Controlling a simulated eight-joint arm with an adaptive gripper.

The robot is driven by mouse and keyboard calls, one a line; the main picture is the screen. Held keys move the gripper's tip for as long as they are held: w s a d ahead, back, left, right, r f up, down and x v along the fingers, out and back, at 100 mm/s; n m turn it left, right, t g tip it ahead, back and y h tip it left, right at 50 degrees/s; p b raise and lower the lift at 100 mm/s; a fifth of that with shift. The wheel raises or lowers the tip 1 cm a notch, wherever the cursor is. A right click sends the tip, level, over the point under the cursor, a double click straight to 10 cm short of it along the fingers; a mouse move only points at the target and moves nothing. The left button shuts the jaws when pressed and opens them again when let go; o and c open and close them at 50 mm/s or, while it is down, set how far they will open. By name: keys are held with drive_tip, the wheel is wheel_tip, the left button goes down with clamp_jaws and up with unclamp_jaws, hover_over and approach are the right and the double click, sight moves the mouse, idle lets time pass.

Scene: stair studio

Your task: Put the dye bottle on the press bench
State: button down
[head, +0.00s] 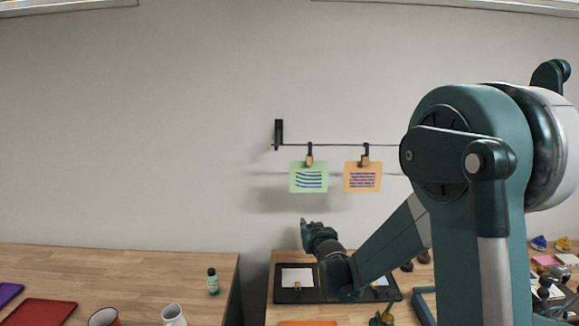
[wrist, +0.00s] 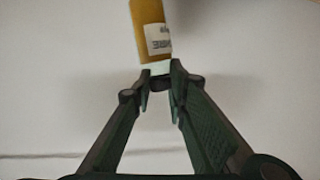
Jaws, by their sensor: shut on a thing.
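In the wrist view, my gripper (wrist: 160,78) is shut on an amber bottle (wrist: 148,22) with a pale end and a white label. The fingers close at its pale end, and its far end runs out of the picture. In the head view my gripper (head: 310,230) is raised in front of the wall, above the right wooden bench; the bottle is not clearly seen there. A small teal bottle (head: 212,281) with a dark cap stands upright on the left wooden bench (head: 150,268). No sign tells which bench is the press bench.
A dark board (head: 312,294) with pale sheets lies on the right bench, partly hidden by my arm. A red tray (head: 40,312), a mug (head: 104,317) and a white jug (head: 174,315) are on the left bench. A gap separates the benches. Cards (head: 308,177) hang on a wall line.

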drive_tip(key=w+d+f+m+h+b, duration=0.1)
drive_tip(key=d+h, duration=0.1)
drive_tip(key=d, duration=1.2)
drive_tip(key=shift+w+d+m, duration=0.3)
drive_tip(key=shift+m, duration=0.1)
drive_tip(key=d, duration=0.7)
drive_tip(key=s+a+n+g+y, duration=0.1)
drive_tip(key=s+a+y, duration=0.2)
drive_tip(key=s+a, duration=1)
drive_tip(key=s+a+r+n+y, duration=0.1)
drive_tip(key=s+a+y, duration=0.3)
drive_tip(key=s+a, duration=1)
drive_tip(key=s+n, duration=0.1)
drive_tip(key=s, duration=0.7)
drive_tip(key=shift+s+n+g, duration=0.2)
drive_tip(key=shift+n+g, duration=0.1)
drive_tip(key=shift+g, duration=0.1)
